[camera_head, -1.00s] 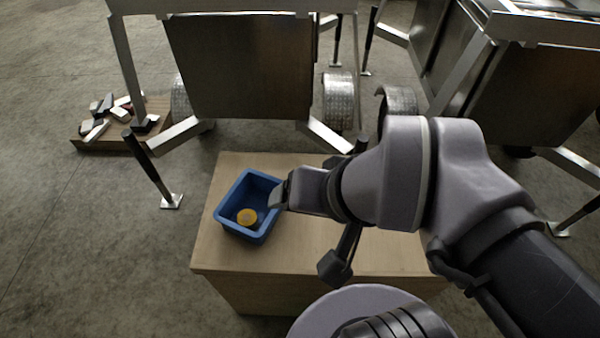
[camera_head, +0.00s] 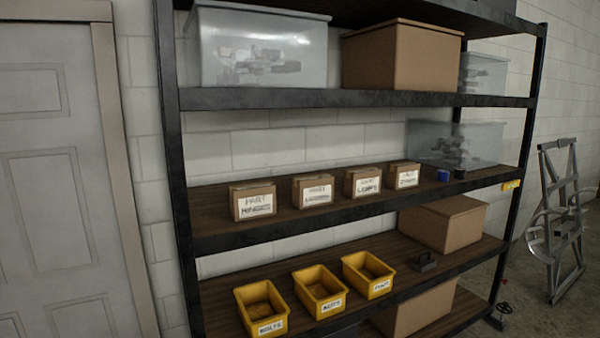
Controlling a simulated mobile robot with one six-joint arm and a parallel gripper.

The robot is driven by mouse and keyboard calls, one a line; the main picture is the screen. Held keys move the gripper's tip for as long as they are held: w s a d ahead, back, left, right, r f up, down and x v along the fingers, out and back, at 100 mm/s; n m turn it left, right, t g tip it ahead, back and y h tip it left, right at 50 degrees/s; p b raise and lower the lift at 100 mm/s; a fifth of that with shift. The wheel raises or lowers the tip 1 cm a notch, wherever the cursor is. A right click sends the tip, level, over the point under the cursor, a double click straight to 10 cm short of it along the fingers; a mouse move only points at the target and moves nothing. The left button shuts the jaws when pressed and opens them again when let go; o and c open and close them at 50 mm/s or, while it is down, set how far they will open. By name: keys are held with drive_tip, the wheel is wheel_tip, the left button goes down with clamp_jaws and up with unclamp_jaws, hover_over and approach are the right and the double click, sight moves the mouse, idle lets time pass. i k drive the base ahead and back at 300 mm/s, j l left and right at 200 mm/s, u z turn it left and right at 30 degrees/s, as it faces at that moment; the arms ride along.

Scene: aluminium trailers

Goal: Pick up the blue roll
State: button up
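A small blue roll (camera_head: 443,175) stands on the middle shelf of a dark metal rack, toward the right. It is just right of a row of small labelled cardboard boxes and in front of a clear plastic bin. A small dark item (camera_head: 459,173) sits right beside it. My gripper and arm are not in this view.
The rack (camera_head: 350,99) holds labelled boxes (camera_head: 252,201), a clear bin (camera_head: 455,143), yellow bins (camera_head: 318,291) and larger cartons (camera_head: 443,222). A door (camera_head: 60,180) is at the left. A metal frame (camera_head: 562,220) stands on the floor at the right.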

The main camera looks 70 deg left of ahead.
sight(442, 175)
drive_tip(key=u, duration=1.5)
drive_tip(key=i+z, duration=0.1)
drive_tip(key=i, duration=0.2)
drive_tip(key=l, duration=0.05)
